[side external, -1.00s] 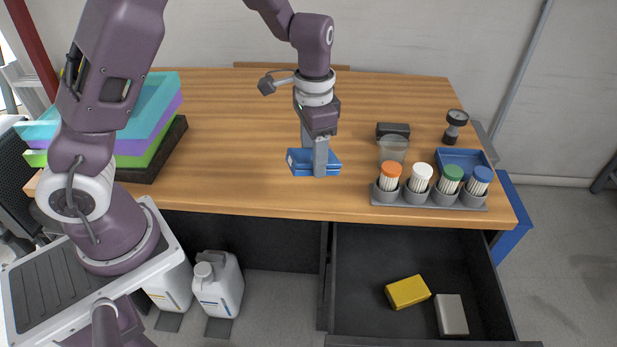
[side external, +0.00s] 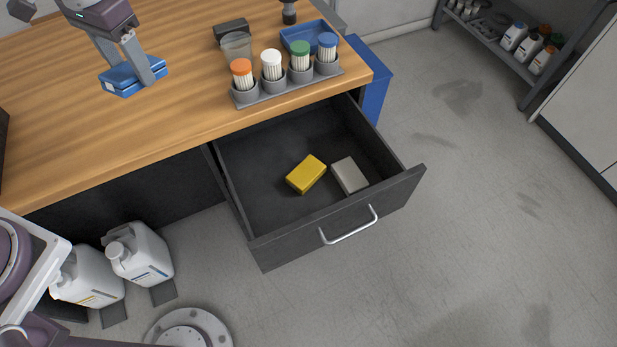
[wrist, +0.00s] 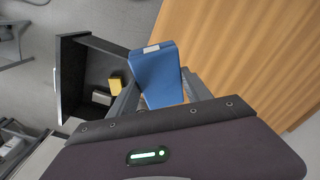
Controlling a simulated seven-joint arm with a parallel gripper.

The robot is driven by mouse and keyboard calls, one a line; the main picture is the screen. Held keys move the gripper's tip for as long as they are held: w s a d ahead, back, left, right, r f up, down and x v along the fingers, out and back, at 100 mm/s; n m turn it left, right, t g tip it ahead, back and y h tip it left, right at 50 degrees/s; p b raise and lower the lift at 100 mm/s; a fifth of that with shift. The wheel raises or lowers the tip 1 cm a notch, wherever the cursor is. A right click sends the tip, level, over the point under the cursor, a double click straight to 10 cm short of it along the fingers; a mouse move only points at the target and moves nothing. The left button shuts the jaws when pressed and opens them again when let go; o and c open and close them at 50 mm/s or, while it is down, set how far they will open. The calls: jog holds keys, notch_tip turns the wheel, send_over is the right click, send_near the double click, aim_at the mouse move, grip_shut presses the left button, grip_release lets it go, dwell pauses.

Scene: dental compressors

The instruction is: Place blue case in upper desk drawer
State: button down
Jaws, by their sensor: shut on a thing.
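The blue case (side external: 130,78) is held between the fingers of my gripper (side external: 138,62), over the left part of the wooden desk in the side view. The wrist view also shows the case (wrist: 157,75) between the fingers. Whether it still touches the desktop is hard to tell. The desk drawer (side external: 235,165) is pulled open below the desktop, to the right of and below my gripper. A yellow box (side external: 306,174) and a light grey box (side external: 349,175) lie inside it, towards its right half. Its left part is bare.
A grey rack (side external: 290,92) of capped brush holders stands on the desk edge above the drawer. A clear cup (side external: 236,47), a black box (side external: 231,31) and a blue tray (side external: 305,38) stand behind it. White jugs (side external: 140,254) stand on the floor left of the drawer.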

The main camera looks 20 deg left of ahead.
jog(key=w+d+m, duration=0.3)
jog(key=d+m, duration=0.4)
jog(key=m+g+h, duration=0.1)
jog(key=m+h, duration=0.1)
jog(key=m, duration=1.6)
send_over(308, 206)
jog(key=shift+g+h, duration=0.4)
jog(key=shift+g, duration=0.1)
notch_tip(308, 206, down, 35)
jog(key=shift+s+r, duration=0.1)
jog(key=shift+r, duration=0.1)
jog(key=shift+c, duration=2.3)
grip_release()
jog(key=shift+r, duration=0.1)
jog(key=v, duration=1.2)
